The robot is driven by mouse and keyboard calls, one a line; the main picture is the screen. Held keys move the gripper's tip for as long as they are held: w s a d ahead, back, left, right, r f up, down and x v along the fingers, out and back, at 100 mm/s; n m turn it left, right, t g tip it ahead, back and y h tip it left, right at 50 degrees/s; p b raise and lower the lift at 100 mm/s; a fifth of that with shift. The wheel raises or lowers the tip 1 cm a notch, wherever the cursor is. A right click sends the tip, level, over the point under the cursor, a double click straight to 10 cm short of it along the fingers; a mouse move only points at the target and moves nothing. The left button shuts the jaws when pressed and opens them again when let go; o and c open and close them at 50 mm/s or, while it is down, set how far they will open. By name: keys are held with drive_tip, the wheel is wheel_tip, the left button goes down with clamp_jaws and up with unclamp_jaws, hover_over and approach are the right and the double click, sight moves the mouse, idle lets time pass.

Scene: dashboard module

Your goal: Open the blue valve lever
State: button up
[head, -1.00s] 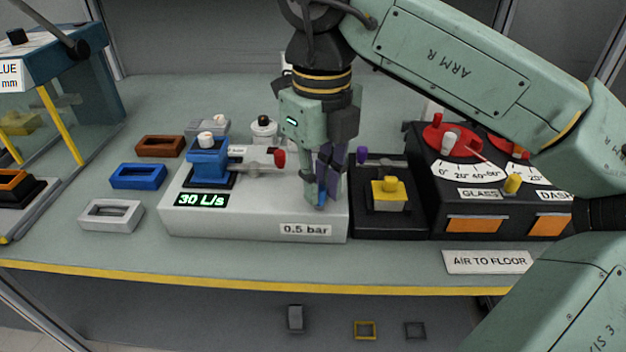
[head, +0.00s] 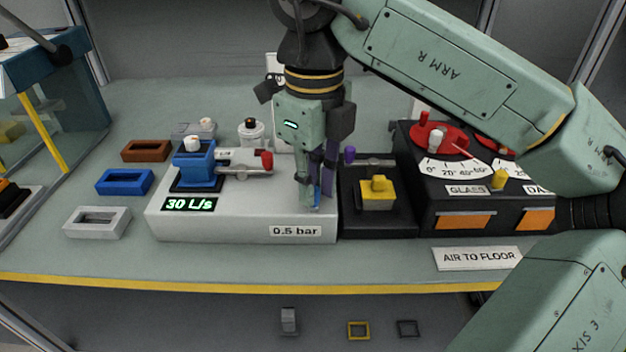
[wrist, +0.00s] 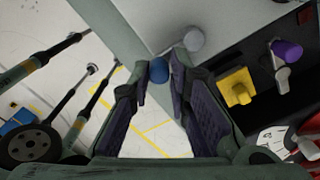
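The blue valve lever ends in a blue ball knob (wrist: 158,70). In the wrist view the knob sits between my two fingertips, with a finger close on either side. My gripper (head: 318,195) points straight down over the right part of the white valve box (head: 245,222). In the head view a small piece of the blue lever (head: 316,199) shows between the fingers. The fingers hide most of the lever. The fingers are apart by about the knob's width; I cannot tell whether they press on it. A grey ball (wrist: 194,40) is beside the right fingertip.
The white box also carries a blue block (head: 195,163) and a red-ended lever (head: 266,160). To the right are a black box with a yellow knob (head: 378,190) and a dial panel (head: 440,165). Blue, brown and white frames lie left.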

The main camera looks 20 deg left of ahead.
drive_tip(key=o, duration=0.4)
wheel_tip(320, 180, up, 8)
drive_tip(key=shift+f, duration=0.2)
idle(0.4)
drive_tip(key=shift+s+f, duration=0.1)
